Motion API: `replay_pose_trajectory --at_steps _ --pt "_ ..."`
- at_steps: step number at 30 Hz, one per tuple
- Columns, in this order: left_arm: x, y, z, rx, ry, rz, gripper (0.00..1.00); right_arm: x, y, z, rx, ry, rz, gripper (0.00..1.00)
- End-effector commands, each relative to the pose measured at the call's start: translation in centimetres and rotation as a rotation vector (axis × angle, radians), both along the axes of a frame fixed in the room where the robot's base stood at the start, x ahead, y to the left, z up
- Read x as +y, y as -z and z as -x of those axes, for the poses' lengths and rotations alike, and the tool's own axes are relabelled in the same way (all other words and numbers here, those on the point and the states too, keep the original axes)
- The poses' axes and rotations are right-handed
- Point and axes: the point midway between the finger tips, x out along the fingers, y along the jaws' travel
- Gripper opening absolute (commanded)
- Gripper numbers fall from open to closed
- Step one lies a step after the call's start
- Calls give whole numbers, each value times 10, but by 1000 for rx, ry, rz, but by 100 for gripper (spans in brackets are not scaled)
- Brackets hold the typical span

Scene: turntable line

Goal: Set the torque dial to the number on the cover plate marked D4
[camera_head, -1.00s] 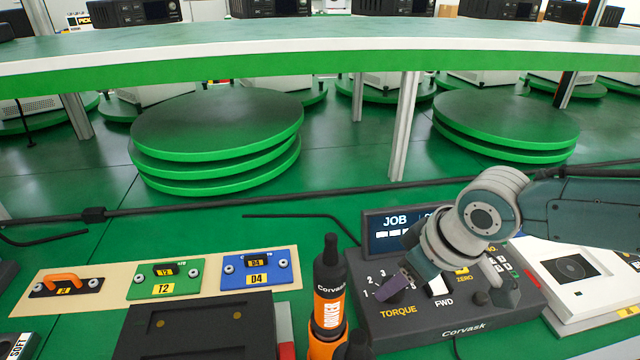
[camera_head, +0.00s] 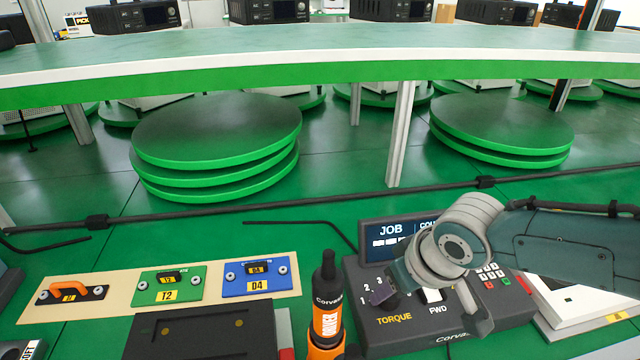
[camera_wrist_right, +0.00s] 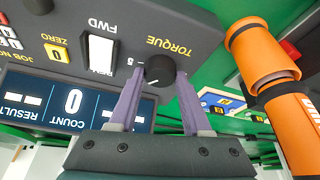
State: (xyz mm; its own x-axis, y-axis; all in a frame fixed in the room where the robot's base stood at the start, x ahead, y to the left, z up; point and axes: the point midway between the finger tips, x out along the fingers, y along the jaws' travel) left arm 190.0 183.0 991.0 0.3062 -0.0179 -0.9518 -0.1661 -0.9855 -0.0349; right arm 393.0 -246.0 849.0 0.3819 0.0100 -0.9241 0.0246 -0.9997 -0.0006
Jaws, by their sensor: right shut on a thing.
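The black torque dial (camera_wrist_right: 160,70) sits above the yellow TORQUE label on the dark controller (camera_head: 440,324). My right gripper (camera_wrist_right: 160,76) has its purple fingers shut on the dial, one on each side. The dial bears a small white mark. In the head view the right gripper (camera_head: 383,294) covers most of the dial; the numbers 1, 2 and 3 show beside it. The blue cover plate marked D4 (camera_head: 233,285) lies on a tan board at the left. Any other number on it is too small to read. My left gripper is not in view.
The tan board (camera_head: 118,298) also holds a green T2 plate (camera_head: 144,294) and a black plate with an orange handle (camera_head: 70,289). An orange-and-black Corvask driver (camera_head: 328,315) stands upright left of the controller. A white device (camera_head: 570,300) is at the right.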

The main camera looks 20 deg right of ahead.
Motion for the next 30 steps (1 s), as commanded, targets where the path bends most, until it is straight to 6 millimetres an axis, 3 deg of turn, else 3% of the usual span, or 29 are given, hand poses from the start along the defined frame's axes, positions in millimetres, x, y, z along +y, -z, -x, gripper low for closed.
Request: replay_pose_trajectory --at_steps 1,8,17,30 --pt "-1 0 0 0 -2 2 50 0 0 0 -1 0 0 52" --pt "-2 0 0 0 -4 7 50 0 0 0 0 -1 0 78" --pt "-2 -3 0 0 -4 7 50 0 -3 1 0 -2 1 78" --pt "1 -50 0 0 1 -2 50 -1 -72 28 -1 -3 1 78"
